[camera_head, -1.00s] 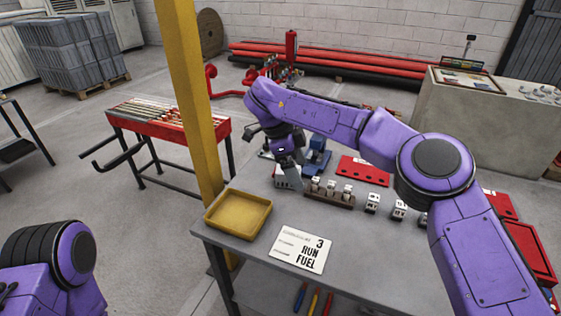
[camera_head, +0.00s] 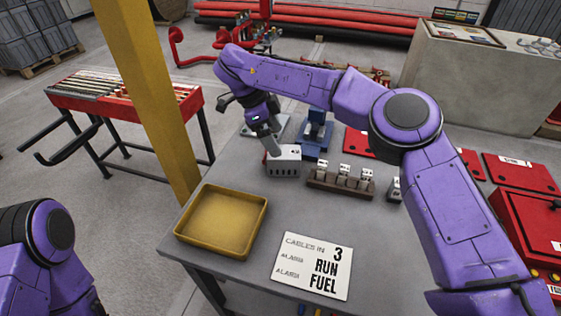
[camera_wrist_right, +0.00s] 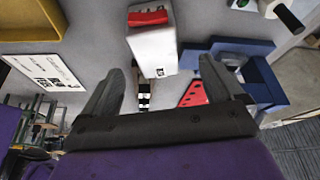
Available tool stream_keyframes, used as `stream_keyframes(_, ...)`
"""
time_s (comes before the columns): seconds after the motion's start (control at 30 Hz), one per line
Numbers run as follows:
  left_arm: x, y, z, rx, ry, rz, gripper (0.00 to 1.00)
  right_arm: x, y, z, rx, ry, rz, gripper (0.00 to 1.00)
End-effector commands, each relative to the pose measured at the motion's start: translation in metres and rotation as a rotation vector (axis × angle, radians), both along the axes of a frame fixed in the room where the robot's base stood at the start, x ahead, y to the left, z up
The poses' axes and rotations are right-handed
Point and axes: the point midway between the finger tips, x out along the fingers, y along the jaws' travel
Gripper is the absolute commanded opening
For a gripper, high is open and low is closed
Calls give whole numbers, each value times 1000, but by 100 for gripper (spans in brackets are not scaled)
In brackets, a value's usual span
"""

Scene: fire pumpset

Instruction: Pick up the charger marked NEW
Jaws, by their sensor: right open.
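My right gripper (camera_head: 270,146) is open and empty, pointing down at the left side of the box. In the right wrist view its two fingers (camera_wrist_right: 162,66) are wide apart. Contact cannot be told. My left gripper is out of view.
A yellow tray (camera_head: 180,237) and a white card reading RUN FUEL (camera_head: 290,272) lie at the table's front. A wooden rack (camera_head: 323,182) with small white parts stands right of the box. A blue fixture (camera_head: 317,135) stands behind it. A yellow post (camera_head: 145,95) rises at left.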

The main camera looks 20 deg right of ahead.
Motion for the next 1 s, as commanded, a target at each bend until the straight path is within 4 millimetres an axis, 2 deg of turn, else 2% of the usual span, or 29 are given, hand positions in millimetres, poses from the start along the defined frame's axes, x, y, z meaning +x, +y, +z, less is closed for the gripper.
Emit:
stream_keyframes(0.03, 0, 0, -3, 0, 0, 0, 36, -2, -5, -11, 3, 3, -1, 94)
stream_keyframes(0.1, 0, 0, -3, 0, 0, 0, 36, -4, -11, -22, 2, 3, -4, 94)
stream_keyframes(0.27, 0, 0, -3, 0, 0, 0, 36, -7, -17, -38, 2, 3, -5, 94)
stream_keyframes(0.5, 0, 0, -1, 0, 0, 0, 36, -13, -28, -76, 3, 2, -4, 94)
stream_keyframes(0.77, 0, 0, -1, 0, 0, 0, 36, -13, -29, -80, 2, -1, -4, 94)
stream_keyframes(0.87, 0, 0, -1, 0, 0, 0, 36, -13, -29, -80, 2, -1, -4, 64)
stream_keyframes(1.0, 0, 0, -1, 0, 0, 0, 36, -13, -29, -80, 2, -1, -3, 19)
